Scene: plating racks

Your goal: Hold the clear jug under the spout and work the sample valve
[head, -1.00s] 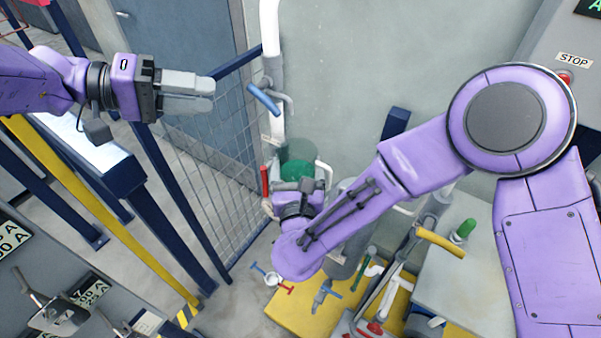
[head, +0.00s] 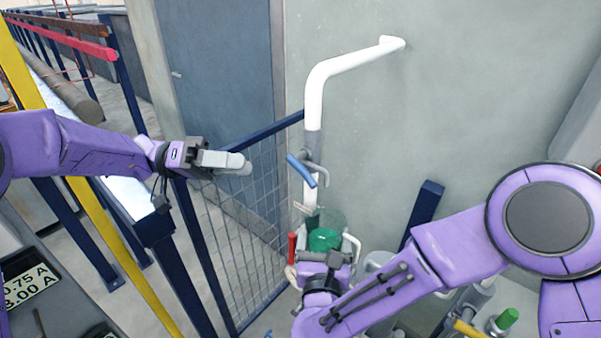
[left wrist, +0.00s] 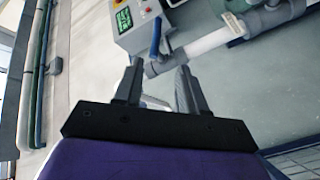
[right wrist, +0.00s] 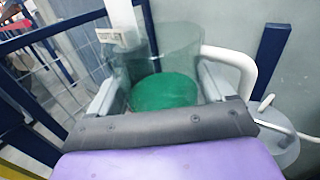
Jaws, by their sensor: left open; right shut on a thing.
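The clear jug (head: 333,217), with green in its lower part, is in my right gripper (head: 326,256). In the right wrist view the jug (right wrist: 182,50) stands roughly upright between the fingers, which are shut on it. A white pipe (head: 313,100) comes down the wall, and its lower end reaches to the jug's mouth. The valve's blue lever (head: 301,170) slants across the pipe above the jug. My left gripper (head: 247,164) is open and empty, left of the lever and apart from it. In the left wrist view the lever (left wrist: 155,38) shows beyond the fingertips.
An outlet label (right wrist: 109,37) is on the pipe's side. A mesh fence (head: 240,225) with a blue frame stands left of the pipe. A red-handled part (head: 291,248) is beside the jug. A blue post (head: 424,208) leans at the wall on the right.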

